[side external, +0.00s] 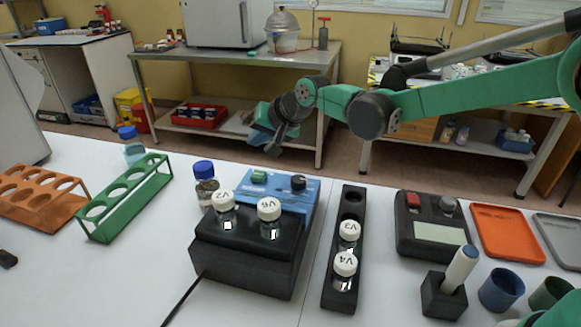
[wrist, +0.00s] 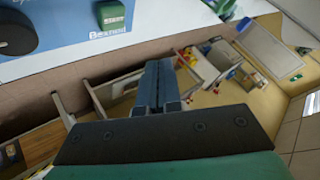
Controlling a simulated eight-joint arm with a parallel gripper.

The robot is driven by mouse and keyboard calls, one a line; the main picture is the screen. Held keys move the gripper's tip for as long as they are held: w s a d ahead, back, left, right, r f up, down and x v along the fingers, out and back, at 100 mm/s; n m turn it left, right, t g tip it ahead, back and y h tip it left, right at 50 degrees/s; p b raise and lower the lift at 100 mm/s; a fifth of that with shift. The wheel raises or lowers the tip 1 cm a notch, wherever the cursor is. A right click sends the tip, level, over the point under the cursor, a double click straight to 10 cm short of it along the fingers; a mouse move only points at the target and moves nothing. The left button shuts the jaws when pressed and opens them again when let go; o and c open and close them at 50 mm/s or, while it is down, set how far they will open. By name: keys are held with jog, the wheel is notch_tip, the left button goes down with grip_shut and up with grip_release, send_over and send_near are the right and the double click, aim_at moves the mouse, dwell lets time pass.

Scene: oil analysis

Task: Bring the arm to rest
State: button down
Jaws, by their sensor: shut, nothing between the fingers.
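My gripper (side external: 271,146) hangs in the air behind the blue-topped device, above the far edge of the white table in the side view. In the wrist view its two dark fingers (wrist: 158,90) are pressed together with nothing between them. My green arm reaches in from the upper right, and the gripper end is tilted downward. The gripper looks clear of the table items. The blue device (side external: 314,195) also shows at the top left of the wrist view (wrist: 65,25).
A black block (side external: 247,265) holds vials V2 (side external: 223,210) and V6 (side external: 269,217). A black rack (side external: 342,290) holds V3 (side external: 349,236) and V4 (side external: 345,270). A blue-capped bottle (side external: 204,184), green rack (side external: 128,207) and orange rack (side external: 37,210) stand left; an orange tray (side external: 506,232) lies right.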

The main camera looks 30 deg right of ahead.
dwell(0.3)
jog(key=s+d+r+n+h, duration=0.1)
jog(key=s+d+r, duration=0.1)
jog(key=s+d, duration=0.3)
jog(key=s+d+r+n+h, duration=0.1)
jog(key=s+d+r, duration=0.2)
jog(key=s, duration=0.4)
jog(key=s+d+f+n+g+h, duration=0.1)
jog(key=s+d+f, duration=0.3)
jog(key=s, duration=0.7)
jog(key=shift+s+d+n+g, duration=0.3)
jog(key=shift+d+n, duration=0.1)
jog(key=shift+n, duration=0.5)
jog(key=shift+w, duration=0.1)
dwell(2.9)
